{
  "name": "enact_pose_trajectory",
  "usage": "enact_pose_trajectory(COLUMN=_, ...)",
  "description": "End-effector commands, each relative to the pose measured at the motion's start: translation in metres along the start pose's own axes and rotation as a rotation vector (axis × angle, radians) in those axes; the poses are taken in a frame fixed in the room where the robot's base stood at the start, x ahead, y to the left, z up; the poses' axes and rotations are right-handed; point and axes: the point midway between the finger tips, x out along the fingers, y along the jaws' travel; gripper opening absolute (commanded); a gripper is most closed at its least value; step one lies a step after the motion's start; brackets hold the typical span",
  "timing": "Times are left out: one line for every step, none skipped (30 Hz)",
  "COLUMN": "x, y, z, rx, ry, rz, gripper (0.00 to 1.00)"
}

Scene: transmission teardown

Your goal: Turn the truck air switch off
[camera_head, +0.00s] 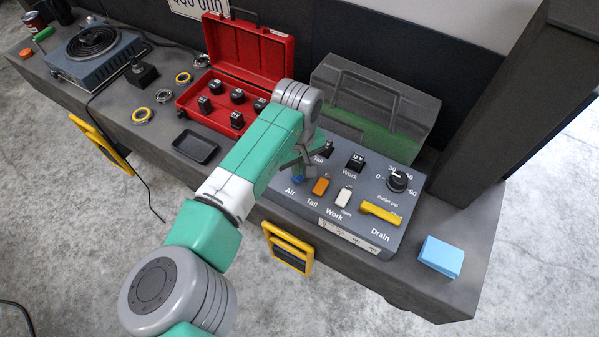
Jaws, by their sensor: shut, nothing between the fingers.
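The truck air switch (298,179) is a small blue piece on the grey control panel (345,228), just above the printed word "Air". My arm reaches in from the lower left, and my gripper (299,170) points down over this switch. The gripper is shut with nothing held. Its fingertips look to be at or very close to the blue switch; I cannot tell whether they touch. The fingers and wrist hide most of the switch, so its position cannot be read.
An orange "Tail" switch (321,186), a white "Work" switch (344,197) and a yellow "Drain" lever (381,212) lie right of the gripper. A black dial (398,180) stands behind them. An open red case (250,52) is at the back, and a blue block (441,256) sits at right.

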Motion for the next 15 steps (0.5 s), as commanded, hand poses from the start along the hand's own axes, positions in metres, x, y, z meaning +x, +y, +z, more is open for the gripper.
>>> enact_pose_trajectory(x=0.0009, y=0.0001, z=0.0001, rx=0.0, ry=0.0, rz=0.0, gripper=0.0)
enact_pose_trajectory(x=0.0013, y=0.0001, z=0.0001, rx=0.0, ry=0.0, rz=0.0, gripper=0.0)
enact_pose_trajectory(x=0.0019, y=0.0001, z=0.0, rx=0.0, ry=0.0, rz=0.0, gripper=0.0)
enact_pose_trajectory(x=0.0023, y=0.0002, z=0.0, rx=0.0, ry=0.0, rz=0.0, gripper=0.0)
enact_pose_trajectory(x=0.0028, y=0.0002, z=0.0001, rx=0.0, ry=0.0, rz=0.0, gripper=0.0)
enact_pose_trajectory(x=0.0034, y=0.0002, z=0.0, rx=0.0, ry=0.0, rz=0.0, gripper=0.0)
enact_pose_trajectory(x=0.0038, y=0.0002, z=0.0001, rx=0.0, ry=0.0, rz=0.0, gripper=0.0)
enact_pose_trajectory(x=0.0043, y=0.0003, z=0.0001, rx=0.0, ry=0.0, rz=0.0, gripper=0.0)
enact_pose_trajectory(x=0.0049, y=0.0003, z=0.0001, rx=0.0, ry=0.0, rz=0.001, gripper=0.0)
enact_pose_trajectory(x=0.0053, y=0.0003, z=0.0002, rx=0.0, ry=0.0, rz=0.001, gripper=0.0)
enact_pose_trajectory(x=0.0058, y=0.0003, z=0.0002, rx=0.0, ry=0.0, rz=0.001, gripper=0.0)
enact_pose_trajectory(x=0.0064, y=0.0003, z=0.0002, rx=0.0, ry=0.0, rz=0.001, gripper=0.0)
enact_pose_trajectory(x=0.0069, y=0.0004, z=0.0003, rx=0.0, ry=0.0, rz=0.001, gripper=0.0)
enact_pose_trajectory(x=0.0074, y=0.0004, z=0.0003, rx=0.0, ry=-0.001, rz=0.001, gripper=0.0)
enact_pose_trajectory(x=0.008, y=0.0004, z=0.0003, rx=0.0, ry=-0.001, rz=0.001, gripper=0.0)
